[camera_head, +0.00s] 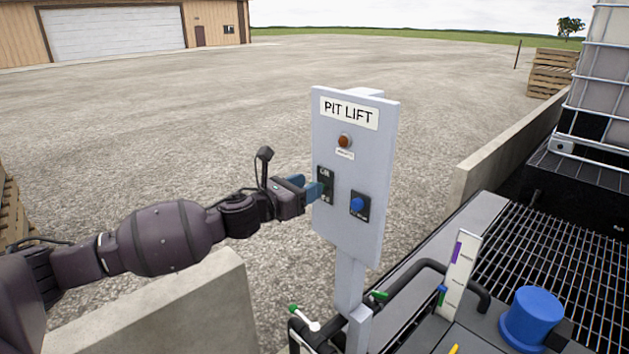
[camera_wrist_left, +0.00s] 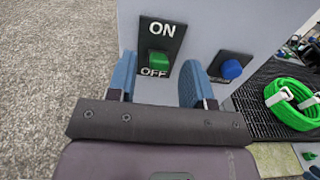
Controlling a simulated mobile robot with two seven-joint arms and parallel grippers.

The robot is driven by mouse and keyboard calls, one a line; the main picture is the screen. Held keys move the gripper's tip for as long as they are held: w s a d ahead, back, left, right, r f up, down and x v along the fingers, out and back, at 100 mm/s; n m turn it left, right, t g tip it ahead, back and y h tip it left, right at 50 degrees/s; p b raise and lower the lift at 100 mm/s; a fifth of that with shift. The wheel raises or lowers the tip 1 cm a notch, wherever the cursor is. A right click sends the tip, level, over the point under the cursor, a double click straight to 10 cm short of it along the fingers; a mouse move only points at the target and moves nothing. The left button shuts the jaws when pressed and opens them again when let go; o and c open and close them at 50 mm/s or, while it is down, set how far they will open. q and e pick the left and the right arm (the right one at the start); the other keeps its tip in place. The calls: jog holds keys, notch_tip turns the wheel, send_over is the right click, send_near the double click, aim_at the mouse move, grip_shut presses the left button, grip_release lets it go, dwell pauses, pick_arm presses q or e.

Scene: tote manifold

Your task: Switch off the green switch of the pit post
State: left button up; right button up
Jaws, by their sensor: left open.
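The pit post is a grey panel (camera_head: 337,222) labelled PIT LIFT, standing on a post. Its green switch (camera_wrist_left: 159,59) sits on a black plate (camera_wrist_left: 160,43) marked ON above and OFF below. The green part is close to the OFF lettering; I cannot tell for sure which way it is set. In the head view the plate (camera_head: 325,172) is partly covered by my fingers. My left gripper (camera_head: 308,187) is open at the panel's left side, its blue fingers just below and on either side of the switch in the wrist view (camera_wrist_left: 158,85). Contact is not clear. My right gripper is out of view.
A blue knob (camera_head: 358,204) is right of the switch, and a reddish lamp (camera_head: 344,141) is above. Pipes with green handles (camera_head: 293,309), a grating (camera_head: 560,240) and a blue cap (camera_head: 532,316) lie lower right. A concrete wall (camera_head: 170,309) runs below my left arm.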

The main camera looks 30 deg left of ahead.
pick_arm(q)
jog(key=x, duration=0.2)
jog(key=shift+w+d, duration=0.15)
jog(key=shift+w, duration=0.25)
grip_shut()
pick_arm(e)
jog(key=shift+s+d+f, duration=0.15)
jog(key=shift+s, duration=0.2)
pick_arm(q)
jog(key=shift+d+f, duration=0.1)
